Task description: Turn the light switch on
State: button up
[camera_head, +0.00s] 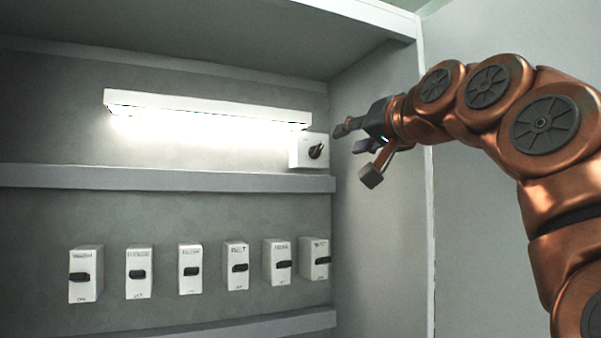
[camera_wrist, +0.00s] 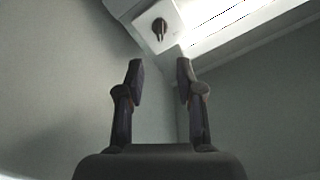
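The light switch (camera_head: 310,151) is a white box with a black rotary knob (camera_head: 316,151). It sits at the right end of a long white lamp (camera_head: 207,107), and the lamp is lit. In the wrist view the switch (camera_wrist: 146,27) and its knob (camera_wrist: 160,28) show at the top, beyond the fingertips. My gripper (camera_head: 357,154) is just right of the switch in the head view, apart from it. In the wrist view my gripper (camera_wrist: 160,72) is open, with nothing between its fingers.
A grey shelf (camera_head: 160,178) runs below the lamp and switch. Under it hangs a row of several white boxes with black switches (camera_head: 138,271). The cabinet's right side wall (camera_head: 375,240) is close to my gripper, and its front edge (camera_head: 429,240) is near my arm.

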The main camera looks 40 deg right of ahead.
jog(key=shift+a, duration=0.1)
jog(key=w+a+f+n+g+y, duration=0.2)
jog(key=w+a+f, duration=0.35)
jog(key=f, duration=0.25)
jog(key=w+a+f+n+g+y, duration=0.25)
jog(key=w+a+f, duration=0.25)
jog(key=a+f, duration=0.25)
jog(key=a+f+n+g+y, duration=0.15)
jog(key=a+f, duration=0.25)
jog(key=f, duration=0.4)
jog(key=a+f+n+g, duration=0.1)
jog(key=a+f+g, duration=0.1)
jog(key=a+f, duration=0.35)
jog(key=s+a+f+n+g, duration=0.1)
jog(key=s+a+f+g, duration=0.15)
jog(key=f, duration=0.45)
jog(key=s+a+f+g, duration=0.1)
jog(key=s+f, duration=0.2)
jog(key=f, duration=0.4)
jog(key=s+a+f+n+g, duration=0.1)
jog(key=s+a+f+g, duration=0.1)
jog(key=f, duration=0.6)
jog(key=s+a+f+n+g, duration=0.1)
jog(key=s+f+g, duration=0.4)
jog(key=s+f, duration=0.8)
jog(key=s, duration=0.2)
jog(key=shift+s+f, duration=0.3)
jog(key=shift+f, duration=0.05)
jog(key=shift+a, duration=0.1)
